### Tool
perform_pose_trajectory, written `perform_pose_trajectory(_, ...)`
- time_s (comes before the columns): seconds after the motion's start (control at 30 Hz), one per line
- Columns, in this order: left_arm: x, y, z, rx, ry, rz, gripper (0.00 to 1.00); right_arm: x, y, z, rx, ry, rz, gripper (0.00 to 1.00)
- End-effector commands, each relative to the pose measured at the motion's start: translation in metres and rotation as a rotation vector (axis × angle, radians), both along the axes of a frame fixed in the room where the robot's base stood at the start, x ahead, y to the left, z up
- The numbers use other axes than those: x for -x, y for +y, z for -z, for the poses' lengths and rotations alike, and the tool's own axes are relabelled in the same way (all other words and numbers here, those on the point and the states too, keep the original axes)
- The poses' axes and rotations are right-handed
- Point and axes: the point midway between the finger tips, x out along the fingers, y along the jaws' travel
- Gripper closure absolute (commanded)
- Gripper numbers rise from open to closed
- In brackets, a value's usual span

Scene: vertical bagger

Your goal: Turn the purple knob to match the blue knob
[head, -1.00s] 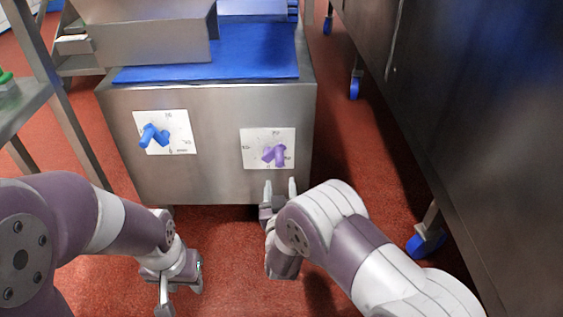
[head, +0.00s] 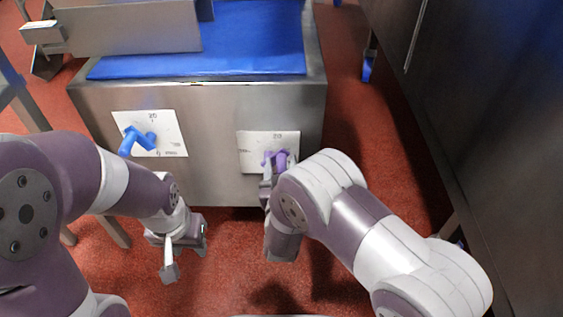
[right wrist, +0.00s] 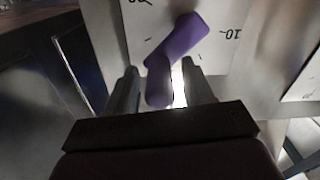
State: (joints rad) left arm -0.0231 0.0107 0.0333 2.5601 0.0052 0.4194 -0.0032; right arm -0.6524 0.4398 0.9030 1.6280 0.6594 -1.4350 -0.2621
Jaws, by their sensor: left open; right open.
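The purple knob (head: 281,157) sits on a white dial plate (head: 254,139) on the right of the steel cabinet front. The blue knob (head: 138,141) sits on a similar plate at the left; its long arm points down-left. My right gripper (head: 279,168) is open at the purple knob and partly covers it. In the right wrist view, the purple knob (right wrist: 181,43) is bent, and its near end lies between the open fingers, with a gap visible on the right. Contact on the left is unclear. My left gripper (head: 171,271) is open and empty, low and away from the cabinet.
The steel cabinet (head: 215,106) has a blue top (head: 240,45) with a metal housing (head: 125,28) on it. A large dark steel unit (head: 480,110) stands at the right. Red floor (head: 225,275) lies open below the cabinet.

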Motion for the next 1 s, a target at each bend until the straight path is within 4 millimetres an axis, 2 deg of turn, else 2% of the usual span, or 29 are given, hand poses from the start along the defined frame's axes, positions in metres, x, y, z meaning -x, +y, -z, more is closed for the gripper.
perform_pose_trajectory(0.07, 0.0, 0.0, 0.0, 0.0, 0.0, 0.0, 0.57, 0.0, 0.0, 0.0, 0.0, 0.0, 0.0, 0.51)
perform_pose_trajectory(0.2, 0.0, 0.0, 0.0, 0.0, 0.0, 0.0, 0.57, 0.0, 0.0, 0.0, 0.0, 0.0, 0.0, 0.97)
perform_pose_trajectory(0.23, 0.0, 0.0, 0.0, 0.0, 0.0, 0.0, 0.57, 0.0, 0.0, 0.0, 0.0, 0.0, 0.0, 1.0)
perform_pose_trajectory(0.57, 0.0, 0.0, -0.007, 0.0, 0.0, 0.0, 0.57, 0.0, 0.002, -0.004, 0.035, 0.0, 0.0, 1.0)
perform_pose_trajectory(0.77, 0.0, 0.0, -0.025, 0.0, 0.0, 0.0, 0.57, 0.0, 0.006, -0.01, 0.145, 0.0, 0.0, 1.0)
perform_pose_trajectory(1.0, 0.0, 0.0, -0.053, 0.0, 0.0, 0.0, 0.57, 0.0, 0.016, -0.016, 0.356, 0.0, -0.001, 1.0)
